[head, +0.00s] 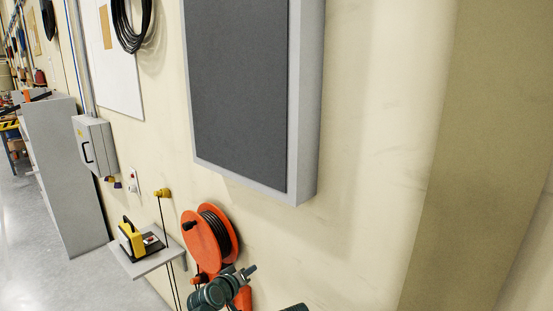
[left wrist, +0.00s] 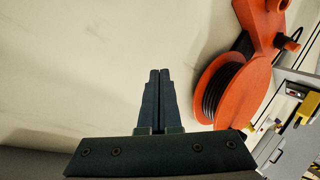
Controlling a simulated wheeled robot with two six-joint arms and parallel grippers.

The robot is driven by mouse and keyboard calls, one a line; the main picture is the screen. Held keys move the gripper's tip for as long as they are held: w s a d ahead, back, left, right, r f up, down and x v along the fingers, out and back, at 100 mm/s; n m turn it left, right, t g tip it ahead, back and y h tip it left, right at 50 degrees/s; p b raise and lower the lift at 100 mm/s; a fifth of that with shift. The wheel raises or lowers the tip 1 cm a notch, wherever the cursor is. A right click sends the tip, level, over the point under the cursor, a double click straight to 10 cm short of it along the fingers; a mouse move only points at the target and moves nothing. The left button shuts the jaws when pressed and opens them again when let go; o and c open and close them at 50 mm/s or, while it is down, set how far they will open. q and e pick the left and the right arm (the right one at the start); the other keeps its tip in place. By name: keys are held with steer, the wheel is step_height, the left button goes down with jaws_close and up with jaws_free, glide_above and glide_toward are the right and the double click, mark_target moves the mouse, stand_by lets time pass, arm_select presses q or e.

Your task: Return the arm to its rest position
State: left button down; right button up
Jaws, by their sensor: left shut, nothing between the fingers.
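My left gripper (left wrist: 160,100) shows in the left wrist view. Its two dark fingers are together, with nothing between them. They are in front of the pale wall, beside the orange cable reel (left wrist: 234,88) and apart from it in the picture. In the head view, dark teal parts of my arm (head: 212,292) show at the bottom edge, overlapping the lower part of the reel (head: 210,238). The fingertips are hard to make out there. My right gripper is not seen.
A small wall shelf (head: 142,266) holds a yellow and black device (head: 131,238) left of the reel. A grey-framed dark panel (head: 240,90) is on the wall above. A grey box (head: 95,146) and a tall cabinet (head: 65,175) stand at left. The wall at right is bare.

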arm_select(q)
steer(key=s+a+f+m+g+y, duration=0.2)
steer(key=s+a+f+g, duration=0.2)
steer(key=s+f+g, duration=0.4)
steer(key=s+a+f+m+g+y, duration=0.25)
steer(key=s+a+f, duration=0.25)
steer(key=s, duration=0.5)
steer(key=s+d+f+m+g+y+b, duration=0.1)
steer(key=s+d+f+b, duration=0.2)
steer(key=d, duration=0.2)
steer(key=s+d+f+m+g+b, duration=0.1)
steer(key=s+d+f+m+b, duration=0.1)
steer(key=d, duration=0.4)
step_height(320, 180, down, 3)
steer(key=shift+s+r+y+b, duration=0.2)
steer(key=shift+s+y+b, duration=0.15)
steer(key=shift+s+b, duration=0.6)
steer(key=shift+w, duration=0.2)
